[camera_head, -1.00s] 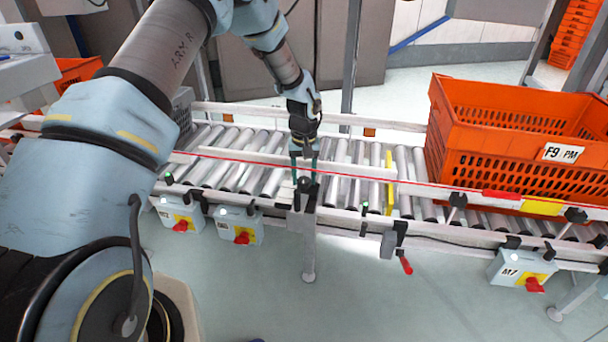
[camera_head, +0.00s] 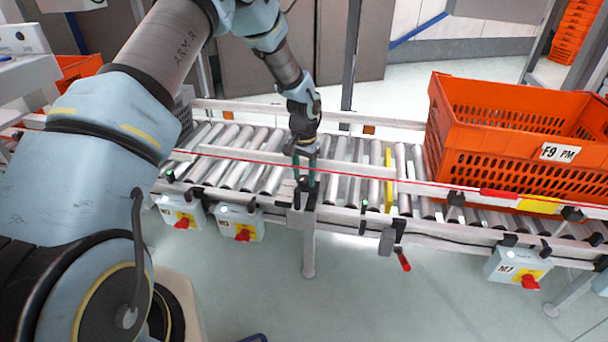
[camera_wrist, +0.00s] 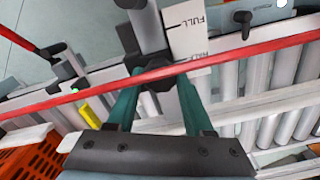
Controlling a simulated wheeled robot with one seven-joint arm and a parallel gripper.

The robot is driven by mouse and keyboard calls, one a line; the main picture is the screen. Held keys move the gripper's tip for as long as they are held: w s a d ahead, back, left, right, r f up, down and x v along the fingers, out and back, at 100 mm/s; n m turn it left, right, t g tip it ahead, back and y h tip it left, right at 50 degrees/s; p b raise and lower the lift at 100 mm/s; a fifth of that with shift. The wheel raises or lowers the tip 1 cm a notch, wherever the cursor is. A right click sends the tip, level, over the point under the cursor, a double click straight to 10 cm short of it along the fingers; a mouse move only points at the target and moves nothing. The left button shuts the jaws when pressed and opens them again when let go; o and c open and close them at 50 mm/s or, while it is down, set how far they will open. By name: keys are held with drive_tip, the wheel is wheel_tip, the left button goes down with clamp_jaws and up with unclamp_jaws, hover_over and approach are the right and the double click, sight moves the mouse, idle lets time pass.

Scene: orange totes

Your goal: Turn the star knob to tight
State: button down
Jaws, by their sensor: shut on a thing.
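The star knob (camera_wrist: 153,82) is a small dark knob on the near rail of the roller conveyor. In the wrist view it sits between the teal fingers of my gripper (camera_wrist: 155,88), partly hidden by them and by the red cord. In the head view my gripper (camera_head: 304,181) points down at the rail from above, shut on the knob. A white plate (camera_wrist: 190,30) next to the knob carries the words FULL and, partly covered, what looks like HALF. I cannot read the knob's turn angle.
A red cord (camera_head: 375,175) runs along the near rail and crosses in front of my fingers in the wrist view. An orange tote (camera_head: 510,130) stands on the rollers at right. A red-handled lever (camera_head: 404,261) hangs below the rail. Grey boxes with red switches (camera_head: 240,224) hang at left.

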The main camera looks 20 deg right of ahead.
sight(304, 178)
idle(0.4)
drive_tip(key=shift+c, duration=1.4)
unclamp_jaws()
wheel_tip(304, 178, up, 11)
